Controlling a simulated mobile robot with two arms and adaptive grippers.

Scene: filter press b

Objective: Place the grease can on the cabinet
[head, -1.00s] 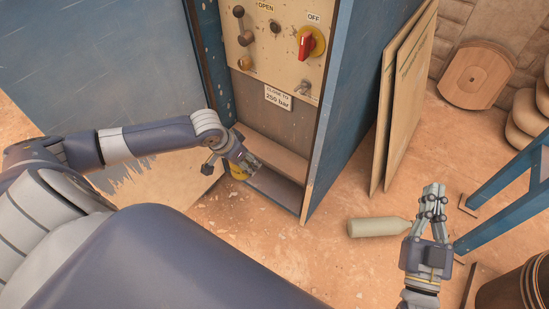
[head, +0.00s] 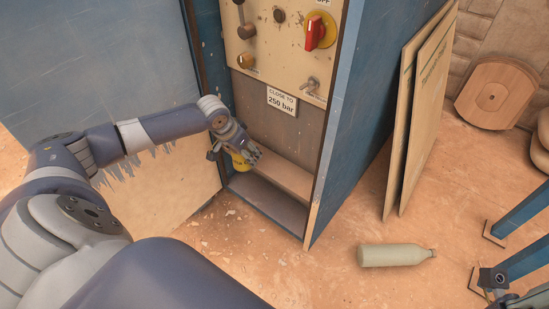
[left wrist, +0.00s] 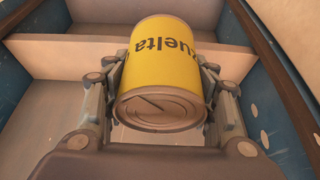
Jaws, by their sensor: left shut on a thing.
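The grease can (left wrist: 162,62) is yellow with dark lettering and a bare metal end that faces the left wrist camera. My left gripper (head: 248,154) is shut on it, with a finger on each side. In the head view the can (head: 239,163) is mostly hidden behind the gripper. The cabinet (head: 355,125) is blue and open at the front. The held can is at the left side of its low opening, by a pale ledge (head: 284,176). I cannot tell whether the can touches the ledge.
The blue cabinet door (head: 110,60) stands open at the left. A control panel (head: 275,45) with a red switch is above the opening. A pale green bottle (head: 392,255) lies on the floor. Boards (head: 415,120) lean right of the cabinet.

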